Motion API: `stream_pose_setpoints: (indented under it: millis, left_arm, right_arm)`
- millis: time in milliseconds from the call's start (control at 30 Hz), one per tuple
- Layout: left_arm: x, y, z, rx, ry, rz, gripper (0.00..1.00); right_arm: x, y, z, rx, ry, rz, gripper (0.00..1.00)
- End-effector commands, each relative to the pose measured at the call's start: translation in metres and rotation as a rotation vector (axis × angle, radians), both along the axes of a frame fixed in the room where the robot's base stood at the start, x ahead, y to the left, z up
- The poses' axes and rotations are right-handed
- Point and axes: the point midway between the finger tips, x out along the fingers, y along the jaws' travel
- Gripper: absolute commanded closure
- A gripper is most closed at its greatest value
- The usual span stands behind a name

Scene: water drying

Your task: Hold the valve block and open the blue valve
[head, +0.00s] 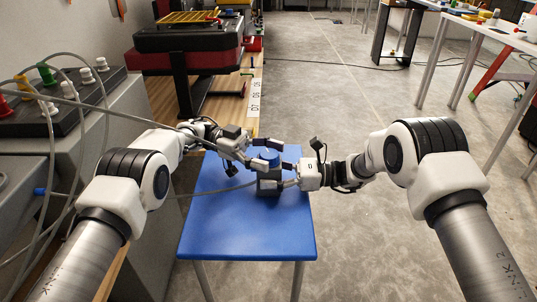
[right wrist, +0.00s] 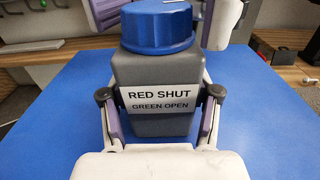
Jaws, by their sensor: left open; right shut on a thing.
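The grey valve block (right wrist: 155,75) stands upright on the blue table (head: 240,235), with a label reading "RED SHUT" and "GREEN OPEN". The blue valve (right wrist: 158,25) is a round cap on its top; it also shows in the head view (head: 270,157). My right gripper (head: 277,184) comes from the right and is shut on the block, with a finger on each side of its body in the right wrist view (right wrist: 160,108). My left gripper (head: 272,153) is open, with its fingers close around the blue valve. Contact with the valve is not clear.
A black panel (head: 60,115) with coloured knobs and grey cables stands at the left. A thin cable runs over the table's left part. A red and black case (head: 190,50) sits on the wooden bench behind. The table's front half is clear.

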Motion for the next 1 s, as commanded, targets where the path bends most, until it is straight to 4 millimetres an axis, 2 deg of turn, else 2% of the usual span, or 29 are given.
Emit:
stream_pose_setpoints:
  millis: [133,400,500,633,900,933,1000]
  left_arm:
    - [0.000,0.000,0.018,0.000,-0.002,0.000,0.27]
    - [0.000,0.000,0.079,-0.001,-0.004,0.000,0.27]
    - [0.000,0.000,0.093,0.000,-0.003,0.000,0.27]
    - [0.000,0.000,0.100,0.000,-0.001,-0.001,0.27]
    - [0.000,0.000,0.100,0.000,-0.001,0.000,0.27]
    - [0.000,0.000,0.100,0.000,-0.001,0.000,0.27]
    - [0.000,0.000,0.100,0.000,-0.001,0.000,0.27]
  right_arm:
    - [0.000,0.000,-0.001,-0.001,0.001,0.000,0.77]
    - [0.000,0.000,-0.001,-0.001,0.000,0.000,0.77]
    - [0.000,0.000,-0.001,-0.001,0.000,0.000,0.77]
    - [0.000,0.000,-0.001,-0.001,0.000,0.000,0.77]
    - [0.000,0.000,0.000,0.000,0.000,0.000,0.77]
    - [0.000,0.000,0.000,0.000,0.000,0.000,0.35]
    - [0.000,0.000,0.000,0.000,0.000,0.000,0.10]
